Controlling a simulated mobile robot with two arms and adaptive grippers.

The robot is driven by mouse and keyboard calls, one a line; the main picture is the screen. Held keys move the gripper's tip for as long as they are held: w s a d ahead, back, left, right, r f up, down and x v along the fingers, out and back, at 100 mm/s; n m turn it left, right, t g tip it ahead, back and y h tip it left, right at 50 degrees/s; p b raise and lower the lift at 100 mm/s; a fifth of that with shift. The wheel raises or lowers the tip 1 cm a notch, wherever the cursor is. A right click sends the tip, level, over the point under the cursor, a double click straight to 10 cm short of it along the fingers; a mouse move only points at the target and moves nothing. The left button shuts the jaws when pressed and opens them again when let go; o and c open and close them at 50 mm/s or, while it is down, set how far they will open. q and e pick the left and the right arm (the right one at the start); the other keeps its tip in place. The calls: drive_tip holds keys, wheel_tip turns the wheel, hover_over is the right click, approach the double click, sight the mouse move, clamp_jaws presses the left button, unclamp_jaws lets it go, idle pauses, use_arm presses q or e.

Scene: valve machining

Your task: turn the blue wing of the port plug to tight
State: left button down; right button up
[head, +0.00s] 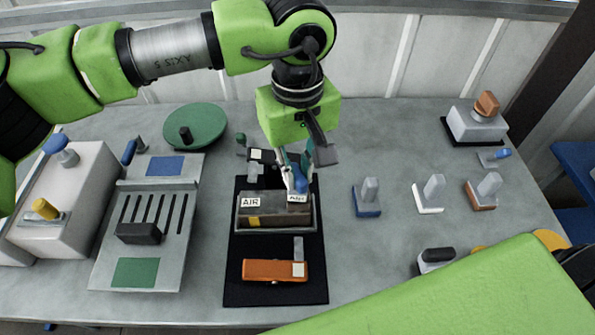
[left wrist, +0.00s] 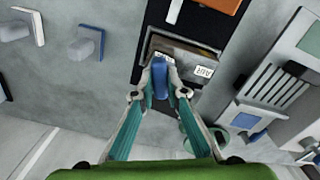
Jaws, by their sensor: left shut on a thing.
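The blue wing (head: 300,182) of the port plug stands on the right part of a grey-brown block with AIR labels (head: 262,214). In the left wrist view the blue wing (left wrist: 159,78) is upright between the fingertips. My left gripper (head: 294,172) comes down from above and is shut on the blue wing; it also shows in the left wrist view (left wrist: 160,95). The fingers hide part of the wing, and the plug's seat cannot be seen clearly. My right arm's green link crosses the lower right of the head view, but its gripper is out of view.
The block sits on a black mat (head: 240,285) with an orange block (head: 275,270) in front. Several winged plugs, such as the blue-based one (head: 367,198), stand to the right. A slotted grey panel (head: 110,258) and a green disc (head: 205,125) are at left.

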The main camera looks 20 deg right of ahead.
idle(0.3)
use_arm(q)
drive_tip(key=shift+f+m+b, duration=0.15)
drive_tip(key=shift+m+b, duration=0.35)
drive_tip(key=shift+m, duration=1.1)
drive_tip(key=shift+m+b, duration=0.3)
drive_tip(key=shift+m, duration=0.3)
drive_tip(key=c, duration=1.9)
unclamp_jaws()
drive_tip(key=shift+r, duration=0.2)
